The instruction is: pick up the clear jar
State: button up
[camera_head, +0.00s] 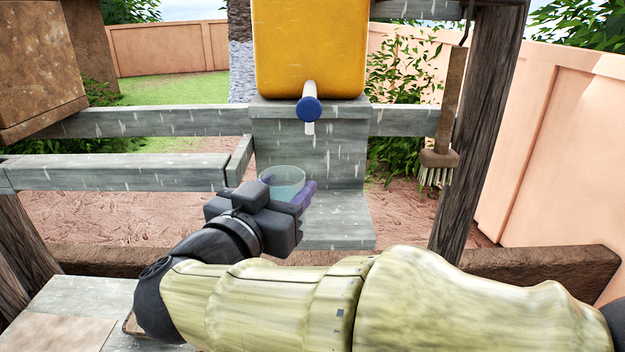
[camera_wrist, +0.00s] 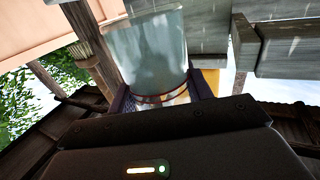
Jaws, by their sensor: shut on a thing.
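The clear jar (camera_head: 284,180) is a see-through, open-topped vessel in front of the grey wooden stand, below the yellow water container's tap. My gripper (camera_head: 287,193) is shut on the jar, with a purple finger showing at its right side. In the wrist view the jar (camera_wrist: 150,48) fills the space between the two purple fingers (camera_wrist: 158,97). Its lower part is hidden by my gripper in the head view. I cannot tell whether the jar touches the stand's lower ledge.
The yellow container (camera_head: 310,45) with a blue-capped tap (camera_head: 309,107) stands above the jar. Grey wooden rails (camera_head: 115,172) run left. A brush (camera_head: 440,150) hangs at right by a dark post (camera_head: 480,130). A brown beam (camera_head: 540,267) crosses at right. A grey tabletop (camera_head: 75,295) lies at lower left.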

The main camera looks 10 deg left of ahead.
jog(key=s+a+b, duration=0.1)
jog(key=s, duration=0.7)
jog(key=shift+s+a+b, duration=0.15)
jog(key=shift+b, duration=0.2)
